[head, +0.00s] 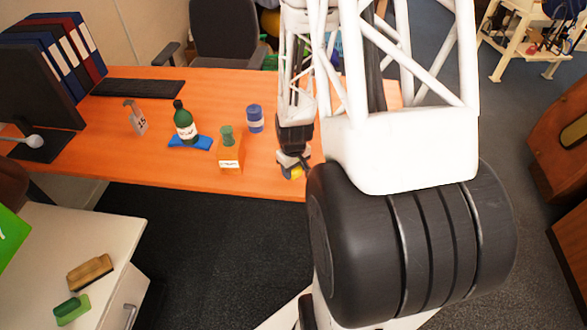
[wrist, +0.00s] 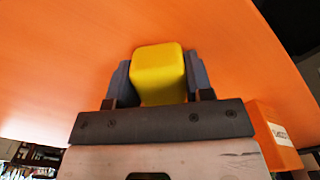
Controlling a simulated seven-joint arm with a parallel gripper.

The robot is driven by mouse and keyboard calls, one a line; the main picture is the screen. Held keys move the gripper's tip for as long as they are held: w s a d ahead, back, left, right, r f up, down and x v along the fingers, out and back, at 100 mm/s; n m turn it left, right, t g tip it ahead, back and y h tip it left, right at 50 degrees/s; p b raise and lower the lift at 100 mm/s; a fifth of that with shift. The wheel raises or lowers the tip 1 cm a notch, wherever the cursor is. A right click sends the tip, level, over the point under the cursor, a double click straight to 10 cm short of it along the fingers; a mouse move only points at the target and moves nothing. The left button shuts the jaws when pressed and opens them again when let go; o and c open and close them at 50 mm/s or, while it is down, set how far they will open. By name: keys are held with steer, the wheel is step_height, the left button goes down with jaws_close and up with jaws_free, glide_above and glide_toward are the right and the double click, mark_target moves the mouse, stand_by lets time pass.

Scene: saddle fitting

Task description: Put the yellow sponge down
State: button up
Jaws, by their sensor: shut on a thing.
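The yellow sponge (wrist: 159,74) sits between the two fingers of my gripper (wrist: 158,80) in the wrist view, and both fingers press on its sides. In the head view my gripper (head: 292,170) is over the front edge area of the orange desk (head: 220,85), right of the orange box. Only a small part of the sponge (head: 296,172) shows there, below the fingers. I cannot tell whether the sponge touches the desk top.
An orange box (head: 230,160) with a green item on top stands left of my gripper. A white cabinet (head: 110,220) holds a brush (head: 90,272) and a green sponge (head: 72,309).

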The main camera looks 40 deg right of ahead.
steer(key=shift+f, duration=0.1)
steer(key=o, duration=0.9)
step_height(320, 180, up, 12)
stand_by(0.6)
steer(key=shift+r, duration=0.25)
